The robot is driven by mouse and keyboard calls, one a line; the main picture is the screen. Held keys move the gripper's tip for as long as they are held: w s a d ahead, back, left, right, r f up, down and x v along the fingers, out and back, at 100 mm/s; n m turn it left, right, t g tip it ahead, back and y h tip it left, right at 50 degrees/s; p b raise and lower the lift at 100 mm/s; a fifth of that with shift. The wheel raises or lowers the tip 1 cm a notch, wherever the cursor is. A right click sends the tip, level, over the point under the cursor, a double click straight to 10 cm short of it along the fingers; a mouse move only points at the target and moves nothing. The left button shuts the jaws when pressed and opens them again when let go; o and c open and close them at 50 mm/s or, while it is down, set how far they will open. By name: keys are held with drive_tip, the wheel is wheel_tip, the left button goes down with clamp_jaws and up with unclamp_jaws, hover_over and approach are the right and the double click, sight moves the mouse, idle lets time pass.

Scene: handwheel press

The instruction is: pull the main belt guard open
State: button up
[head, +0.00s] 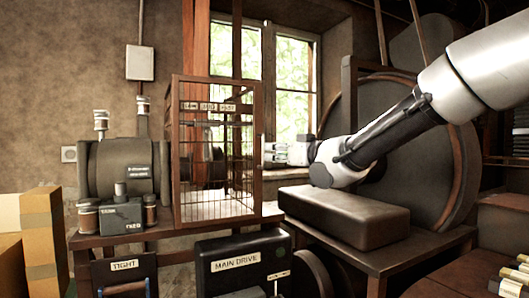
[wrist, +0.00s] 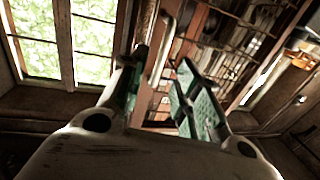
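The belt guard (head: 176,150) is a brown-framed wire-mesh cage in the middle of the head view, with a blurred label plate near its top. I cannot tell from here whether its panel stands ajar. My gripper (head: 272,153) is at the guard's right edge, level with its middle. In the wrist view my gripper (wrist: 162,98) has its two green-padded fingers apart. A pale upright bar handle (wrist: 160,55) on the brown frame shows in the gap between the fingers. I see no finger pressed on it, and its depth between them is unclear.
A large wheel (head: 462,165) stands behind my arm. A dark block (head: 345,212) lies on the bench below my gripper. A main drive box (head: 243,262) is under the guard. A dark machine (head: 120,170) stands left of the guard. Boxes (head: 42,235) are at far left.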

sight(263, 163)
drive_tip(key=x, duration=0.7)
clamp_jaws()
